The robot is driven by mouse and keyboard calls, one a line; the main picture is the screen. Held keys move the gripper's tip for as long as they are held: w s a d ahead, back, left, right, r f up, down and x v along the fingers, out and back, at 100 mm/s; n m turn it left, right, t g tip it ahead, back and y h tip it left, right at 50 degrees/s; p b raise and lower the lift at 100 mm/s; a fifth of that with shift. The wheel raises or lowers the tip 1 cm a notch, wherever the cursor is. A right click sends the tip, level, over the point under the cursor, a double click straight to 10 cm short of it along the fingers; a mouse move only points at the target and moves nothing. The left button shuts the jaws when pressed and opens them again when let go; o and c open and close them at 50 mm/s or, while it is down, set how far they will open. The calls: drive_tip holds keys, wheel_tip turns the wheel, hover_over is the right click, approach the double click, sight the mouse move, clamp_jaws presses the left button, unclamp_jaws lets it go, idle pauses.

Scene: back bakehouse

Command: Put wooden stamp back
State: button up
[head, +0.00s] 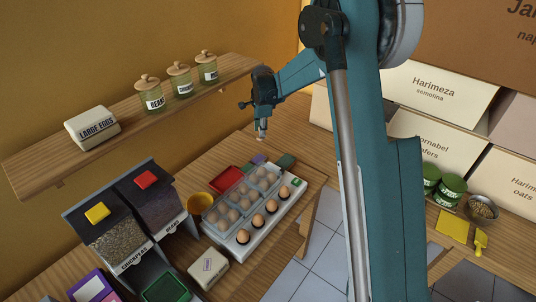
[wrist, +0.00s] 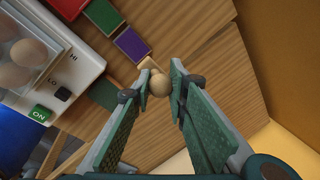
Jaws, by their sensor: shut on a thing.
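The wooden stamp (wrist: 159,85) shows in the wrist view as a pale round knob with a lighter piece beyond it, between the tips of my gripper (wrist: 163,73). The fingers are shut on it and hide part of its sides. In the head view my gripper (head: 262,133) points down over the far end of the wooden counter, with a small pale tip below it. Its exact height over the counter is hard to tell. A purple pad (wrist: 132,44) and a green pad (wrist: 103,15) lie beside the stamp in the wrist view; another green pad (wrist: 103,93) lies nearer the machine.
A white egg cooker (head: 257,219) holding eggs stands in front of the pads, with a red tray (head: 226,179) and a yellow cup (head: 197,203) beside it. A wall shelf (head: 130,118) with jars and an egg box is at left.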

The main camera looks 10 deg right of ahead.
drive_tip(key=shift+m, duration=0.3)
drive_tip(key=w+d, duration=0.1)
drive_tip(key=w+d+f, duration=0.1)
drive_tip(key=d, duration=0.1)
drive_tip(key=shift+w+d+f, duration=0.1)
drive_tip(key=shift+w+d, duration=0.05)
drive_tip(key=shift+w, duration=0.1)
drive_tip(key=shift+f, duration=0.15)
drive_tip(key=shift+s+b+x, duration=0.1)
drive_tip(key=shift+s+x, duration=0.1)
drive_tip(key=shift+x, duration=0.75)
drive_tip(key=shift+s+b+x, duration=0.1)
drive_tip(key=shift+s+x, duration=0.15)
drive_tip(key=shift+x, duration=0.75)
drive_tip(key=shift+s+b+x, duration=0.1)
drive_tip(key=shift+s+x, duration=0.1)
drive_tip(key=shift+x, duration=0.75)
drive_tip(key=shift+f, duration=0.2)
drive_tip(key=shift+s+x, duration=0.2)
drive_tip(key=shift+x, duration=0.7)
drive_tip(key=shift+s+x, duration=0.2)
drive_tip(key=shift+x, duration=0.75)
drive_tip(key=shift+f+b, duration=0.2)
drive_tip(key=shift+b, duration=0.15)
drive_tip(key=o, duration=0.7)
drive_tip(key=shift+o, duration=0.2)
